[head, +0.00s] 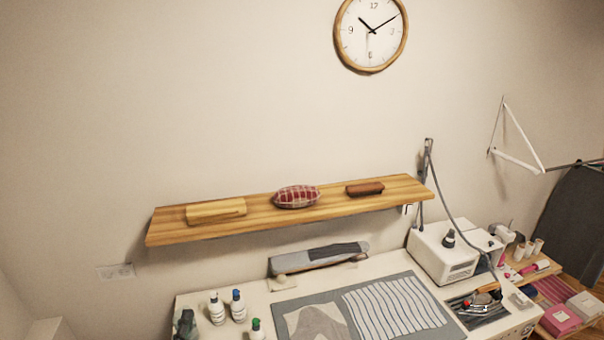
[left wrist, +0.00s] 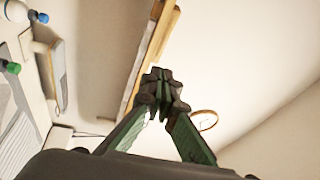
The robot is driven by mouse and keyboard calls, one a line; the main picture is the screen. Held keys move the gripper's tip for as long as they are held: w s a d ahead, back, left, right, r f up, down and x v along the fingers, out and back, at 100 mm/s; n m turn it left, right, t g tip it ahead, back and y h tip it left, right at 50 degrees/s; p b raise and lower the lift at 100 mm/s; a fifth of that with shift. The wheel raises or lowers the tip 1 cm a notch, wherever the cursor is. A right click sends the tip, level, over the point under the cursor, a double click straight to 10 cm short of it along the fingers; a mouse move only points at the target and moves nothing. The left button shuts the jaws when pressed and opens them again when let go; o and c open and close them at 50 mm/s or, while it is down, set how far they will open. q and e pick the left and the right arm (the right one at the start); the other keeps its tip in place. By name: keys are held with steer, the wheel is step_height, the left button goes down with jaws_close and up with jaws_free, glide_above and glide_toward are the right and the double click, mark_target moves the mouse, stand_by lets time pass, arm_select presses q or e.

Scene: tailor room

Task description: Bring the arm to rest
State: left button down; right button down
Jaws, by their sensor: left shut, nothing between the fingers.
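My left gripper (head: 185,323) shows as a small dark shape at the bottom edge of the head view, at the front left of the work table, left of the white bottles. In the left wrist view its green fingers (left wrist: 160,90) meet at the tips, shut and empty, with open air and the wall beyond them. My right gripper is in neither view.
A wooden shelf (head: 265,212) on the wall carries a plaid cushion (head: 296,197) and two wooden pieces. Below it the table (head: 255,303) holds bottles (head: 238,306), a grey mat with cloth (head: 400,306) and a white machine (head: 442,255). The wall above the shelf is bare around the clock (head: 371,35).

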arm_select(q)
steer(key=s+a+f+n+g+y, duration=0.2)
steer(key=s+a+f+n+g, duration=0.3)
steer(key=f, duration=0.5)
steer(key=s+a+f+n+g+y, duration=0.2)
steer(key=s+a+f+n+g, duration=0.35)
steer(key=f, duration=0.45)
steer(key=s+d+f+n+g+h, duration=0.2)
steer(key=s+f+n+g, duration=0.1)
steer(key=s+f, duration=0.5)
steer(key=s+d+f+n+g+h, duration=0.1)
steer(key=s+d+f+n+g, duration=0.3)
steer(key=s, duration=0.6)
steer(key=s+f+m+h+b, duration=0.2)
steer(key=f+b, duration=0.5)
steer(key=f, duration=3.4)
steer(key=s+f+g+b, duration=0.1)
steer(key=s+f+b, duration=0.4)
steer(key=s+f, duration=1.5)
steer(key=shift+d+f+y+b, duration=0.2)
steer(key=shift+f+y+b, duration=0.2)
steer(key=shift+f, duration=0.15)
